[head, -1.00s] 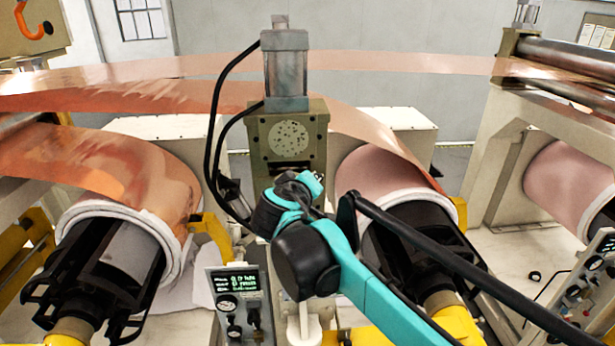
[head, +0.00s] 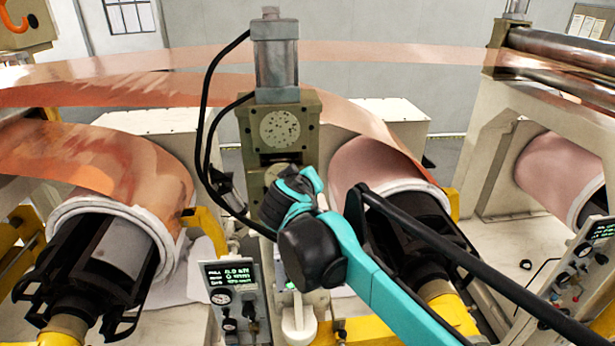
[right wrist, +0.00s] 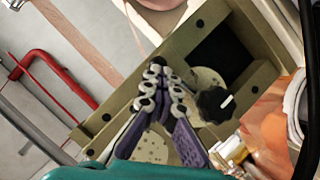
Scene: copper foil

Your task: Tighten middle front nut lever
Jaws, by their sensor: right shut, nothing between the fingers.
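In the right wrist view my right gripper (right wrist: 162,72) is shut and empty, its purple-grey fingers together. Just right of it, a black knob (right wrist: 214,103) with a short white bar sits on a pale round plate in the olive machine housing (right wrist: 245,35). I cannot tell whether this knob is the nut lever. The fingertips appear apart from it in the picture; depth is unclear. In the head view the olive housing (head: 312,150) stands at the centre. My teal right arm reaches its lower front, and the arm hides the gripper. My left gripper is not in view.
Copper rolls (head: 130,170) and (head: 375,160) flank the housing, with copper foil (head: 400,62) stretched behind. A small control box (head: 232,290) stands in front, left of my arm. Black hoses (head: 203,130) loop beside the housing. A red pipe (right wrist: 50,75) shows in the wrist view.

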